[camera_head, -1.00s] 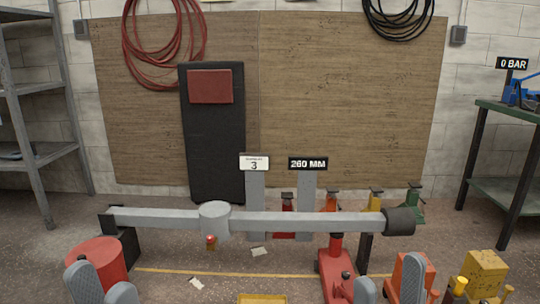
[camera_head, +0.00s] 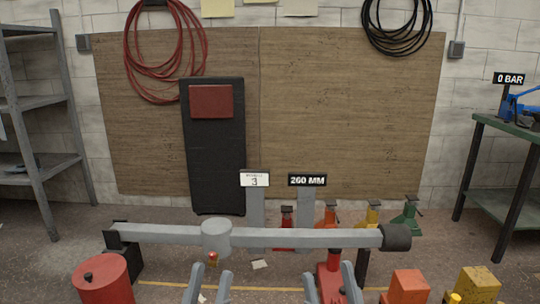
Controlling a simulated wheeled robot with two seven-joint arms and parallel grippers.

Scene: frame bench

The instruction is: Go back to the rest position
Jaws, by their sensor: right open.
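A red cylinder (camera_head: 103,282) stands at the lower left. An orange block (camera_head: 408,284) and a yellow block (camera_head: 478,284) stand at the lower right. Several coloured stands, one of them green (camera_head: 406,215), are behind the beam. Floor shows between the grippers.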

